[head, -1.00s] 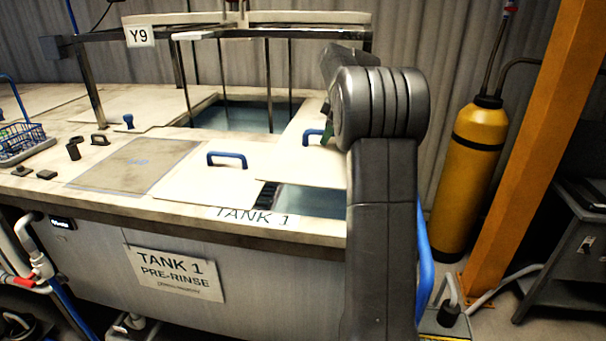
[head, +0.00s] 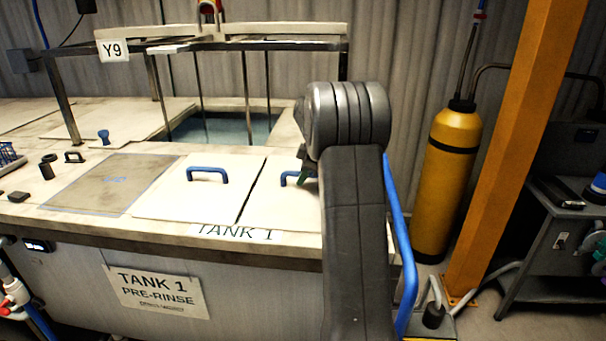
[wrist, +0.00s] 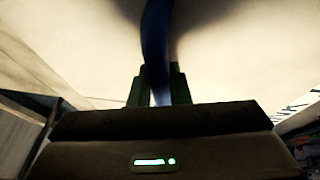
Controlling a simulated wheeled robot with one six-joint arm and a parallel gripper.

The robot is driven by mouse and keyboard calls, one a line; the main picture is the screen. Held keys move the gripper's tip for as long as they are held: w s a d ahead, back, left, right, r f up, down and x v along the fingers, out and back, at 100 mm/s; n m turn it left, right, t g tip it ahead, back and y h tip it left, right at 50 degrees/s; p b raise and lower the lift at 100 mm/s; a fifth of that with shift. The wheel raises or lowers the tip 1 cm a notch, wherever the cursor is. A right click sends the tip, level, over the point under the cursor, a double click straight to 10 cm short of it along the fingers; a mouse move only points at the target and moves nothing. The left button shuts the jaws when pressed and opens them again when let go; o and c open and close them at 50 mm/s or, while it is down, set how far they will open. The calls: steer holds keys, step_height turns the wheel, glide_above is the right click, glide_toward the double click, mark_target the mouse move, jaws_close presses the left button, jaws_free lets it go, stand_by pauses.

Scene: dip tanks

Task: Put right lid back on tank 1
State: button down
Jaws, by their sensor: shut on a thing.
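The right lid (head: 276,206) is a pale panel with a blue handle (head: 288,178). It lies over the right part of tank 1, beside the left lid (head: 185,198), with a thin dark gap between them. My gripper (wrist: 158,90) is shut on the right lid's blue handle, and the pale lid fills the wrist view behind it. In the head view my arm hides the right side of the lid and most of the gripper. I cannot tell whether the lid rests fully flat. The label TANK 1 (head: 233,232) is on the front rim.
A framed rack marked Y9 (head: 113,50) stands over an open water-filled tank (head: 225,128) behind. A taped panel (head: 105,183) lies left of the lids. A yellow cylinder (head: 446,185) and an orange post (head: 512,150) stand right of my arm.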

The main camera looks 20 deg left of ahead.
steer(key=shift+r, duration=0.1)
steer(key=c, duration=1.3)
jaws_free()
steer(key=shift+c, duration=0.2)
steer(key=b+v, duration=0.1)
steer(key=v, duration=1.1)
steer(key=shift+s+a, duration=0.1)
steer(key=p+x, duration=0.1)
steer(key=x, duration=1.1)
steer(key=shift+r+b, duration=0.3)
steer(key=shift+r, duration=1.35)
